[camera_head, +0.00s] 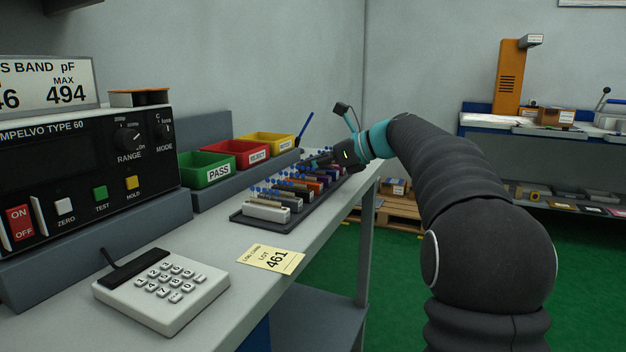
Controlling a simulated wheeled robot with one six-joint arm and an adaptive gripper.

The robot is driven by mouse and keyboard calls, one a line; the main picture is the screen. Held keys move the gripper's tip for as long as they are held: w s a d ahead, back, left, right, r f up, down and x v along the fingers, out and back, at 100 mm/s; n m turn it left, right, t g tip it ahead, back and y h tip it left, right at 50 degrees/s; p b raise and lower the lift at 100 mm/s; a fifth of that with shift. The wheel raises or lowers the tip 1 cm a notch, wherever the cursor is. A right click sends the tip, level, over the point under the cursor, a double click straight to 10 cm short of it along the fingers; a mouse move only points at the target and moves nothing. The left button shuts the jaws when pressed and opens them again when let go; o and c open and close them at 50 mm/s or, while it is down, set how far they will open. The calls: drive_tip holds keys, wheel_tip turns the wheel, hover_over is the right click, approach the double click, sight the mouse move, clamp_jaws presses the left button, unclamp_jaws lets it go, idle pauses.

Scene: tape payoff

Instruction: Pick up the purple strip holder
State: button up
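Several strip holders stand in a row in a dark tray (244,219) on the bench, with blue-headed parts along their tops. A white holder (268,213) is nearest, with grey, dark and orange-toned ones behind it. A purplish holder (326,174) shows small toward the far end, partly hidden by its neighbours and my gripper. My gripper (314,161) reaches in from the right, low over the far part of the row. Its fingers are dark and small against the holders. I cannot tell whether they are open, or whether they touch a holder.
Green PASS (207,170), red REJECT (249,154) and yellow (273,142) bins stand behind the tray. A meter (85,170) and a keypad (160,290) are at left. A yellow lot card (270,259) lies before the tray. The bench edge is at right.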

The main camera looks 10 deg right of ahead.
clamp_jaws()
